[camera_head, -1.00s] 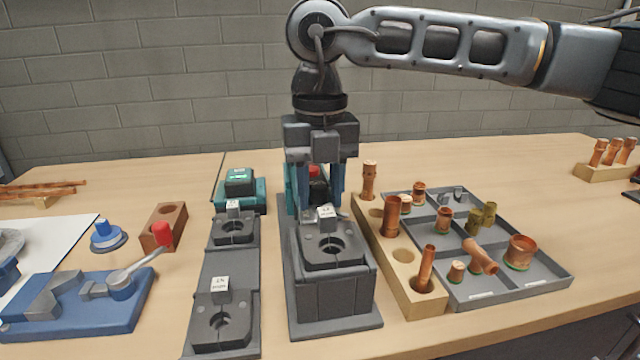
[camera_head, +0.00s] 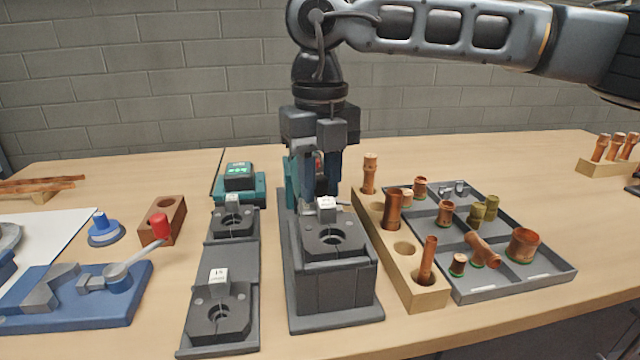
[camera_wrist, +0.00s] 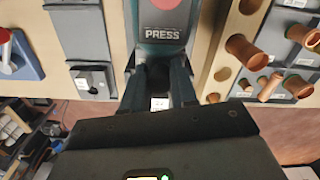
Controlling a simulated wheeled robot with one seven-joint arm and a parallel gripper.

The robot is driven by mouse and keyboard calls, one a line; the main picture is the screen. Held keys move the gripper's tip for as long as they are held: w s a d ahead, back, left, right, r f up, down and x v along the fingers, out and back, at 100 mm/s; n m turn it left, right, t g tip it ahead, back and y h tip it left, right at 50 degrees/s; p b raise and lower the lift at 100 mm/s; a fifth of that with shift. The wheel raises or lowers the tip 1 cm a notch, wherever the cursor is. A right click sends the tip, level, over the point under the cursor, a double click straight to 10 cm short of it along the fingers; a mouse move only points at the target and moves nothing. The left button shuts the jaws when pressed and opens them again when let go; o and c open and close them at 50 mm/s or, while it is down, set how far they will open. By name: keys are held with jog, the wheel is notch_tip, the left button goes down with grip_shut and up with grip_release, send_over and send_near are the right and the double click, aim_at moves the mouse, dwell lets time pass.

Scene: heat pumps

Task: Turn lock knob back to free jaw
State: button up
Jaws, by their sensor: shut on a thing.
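My gripper (camera_head: 320,184) points down behind the dark grey jaw block (camera_head: 337,284), in front of the teal press tool (camera_head: 291,180). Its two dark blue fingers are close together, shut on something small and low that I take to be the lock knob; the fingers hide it. The jaw block has a round hole on top and a white label tag (camera_head: 326,203) near the fingers. In the wrist view the tool's PRESS face (camera_wrist: 162,32) lies beyond the fingers, and a white tag (camera_wrist: 159,103) shows between them.
A wooden holder (camera_head: 404,249) with copper fittings stands close on the right, beside a grey divided tray (camera_head: 500,286). Two spare jaw blocks sit on a grey rack (camera_head: 232,260) at left. Further left is a blue clamp fixture (camera_head: 75,300) with a red-tipped lever.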

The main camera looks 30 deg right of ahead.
jog(key=shift+s+f, duration=0.15)
jog(key=shift+f, duration=0.25)
jog(key=shift+n+b, duration=0.5)
jog(key=shift+n, duration=0.9)
jog(key=shift+n+b, duration=0.35)
jog(key=shift+n, duration=0.35)
jog(key=shift+o, duration=0.3)
jog(key=shift+r+n, duration=0.1)
jog(key=shift+n, duration=0.6)
